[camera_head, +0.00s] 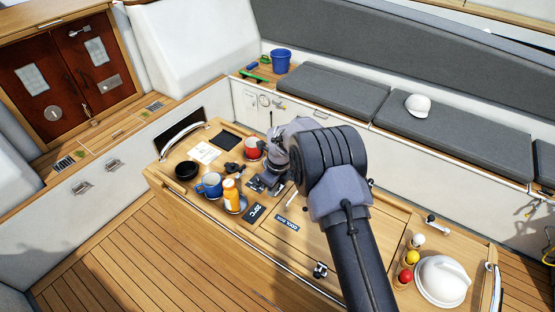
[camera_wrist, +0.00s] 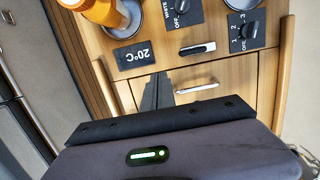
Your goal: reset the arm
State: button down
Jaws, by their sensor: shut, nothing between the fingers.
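My gripper (camera_wrist: 157,92) shows in the wrist view with its dark narrow fingers together and nothing between them. It is over the wooden table top, just below the 20°C panel (camera_wrist: 133,55) in the picture. In the head view my bent arm covers part of the table (camera_head: 322,247), and I cannot make out the fingers there. In the wrist view an orange bottle (camera_wrist: 103,12) is at the upper left, apart from the fingers.
On the table stand a blue mug (camera_head: 209,185), a red mug (camera_head: 252,148), a black bowl (camera_head: 186,170) and the orange bottle (camera_head: 231,195). Colored balls (camera_head: 412,257) and a white dome (camera_head: 442,281) are at the right end. The wooden floor (camera_head: 125,250) at the left is clear.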

jog(key=w+a+r+b, duration=0.2)
jog(key=w+a+r, duration=0.1)
jog(key=a+r, duration=0.45)
jog(key=s+d+r+n+t+b, duration=0.1)
jog(key=s+d+r+n+b, duration=0.2)
jog(key=d+r+n+b, duration=0.35)
jog(key=s+d+r+n+t+b, duration=0.2)
jog(key=s+d+r+n+b, duration=0.25)
jog(key=s+d+b, duration=0.5)
jog(key=s+d+f+n+b, duration=0.2)
jog(key=s+f+n+b, duration=0.1)
jog(key=s, duration=0.5)
jog(key=s+d+f+n+t+b, duration=0.1)
jog(key=s+d+f+n+b, duration=0.1)
jog(key=s, duration=0.7)
jog(key=s+d+f+n+b, duration=0.3)
jog(key=s+f, duration=0.3)
jog(key=s, duration=0.2)
jog(key=shift+s+d+n+t+b, duration=0.3)
jog(key=shift+d+t+b, duration=0.05)
jog(key=shift+t, duration=0.05)
jog(key=c, duration=2.2)
grip_release()
